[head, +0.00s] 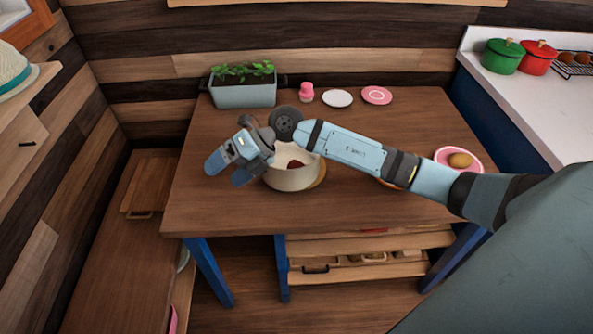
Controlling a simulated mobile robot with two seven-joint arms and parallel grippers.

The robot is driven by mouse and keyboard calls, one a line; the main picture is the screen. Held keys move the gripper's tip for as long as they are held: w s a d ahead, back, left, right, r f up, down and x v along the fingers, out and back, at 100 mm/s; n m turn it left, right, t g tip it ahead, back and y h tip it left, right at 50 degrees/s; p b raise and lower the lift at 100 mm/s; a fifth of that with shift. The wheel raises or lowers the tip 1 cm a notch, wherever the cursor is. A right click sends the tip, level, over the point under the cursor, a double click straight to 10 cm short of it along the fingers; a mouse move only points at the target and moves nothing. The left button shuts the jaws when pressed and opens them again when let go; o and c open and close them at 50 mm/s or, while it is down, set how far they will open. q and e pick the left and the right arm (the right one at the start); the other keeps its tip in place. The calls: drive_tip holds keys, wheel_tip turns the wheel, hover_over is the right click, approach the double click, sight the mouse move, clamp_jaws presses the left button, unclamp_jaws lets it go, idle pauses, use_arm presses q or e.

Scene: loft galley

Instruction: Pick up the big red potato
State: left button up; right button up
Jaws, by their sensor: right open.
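A cream pot (290,180) stands on the wooden table, on a round wooden board (320,178). A dark red thing (295,164) shows inside the pot; it may be the red potato, but my arm hides part of the pot and its size is unclear. My right gripper (226,172) is open and empty, just left of the pot and above the table, its fingers pointing left. A tan-brown potato-like thing (460,160) lies in a pink dish (441,156) at the table's right. My left gripper is out of view.
A planter (243,95) stands at the back left, with a pink shaker (306,92), a white plate (337,98) and a pink plate (377,95) beside it. Green (502,57) and red (537,58) pots stand on the right counter. The table's front left is clear.

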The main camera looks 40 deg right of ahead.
drive_tip(key=w+d+f+g+h, duration=0.1)
drive_tip(key=w+d+f+h, duration=0.2)
drive_tip(key=d+h, duration=0.55)
drive_tip(key=m+g+h, duration=0.1)
drive_tip(key=h, duration=0.2)
approach(295, 162)
wheel_tip(295, 162, down, 5)
drive_tip(key=shift+f, duration=0.1)
drive_tip(key=shift+w+f, duration=0.1)
drive_tip(key=shift+f, duration=2.95)
drive_tip(key=shift+c, duration=0.5)
drive_tip(key=c, duration=0.9)
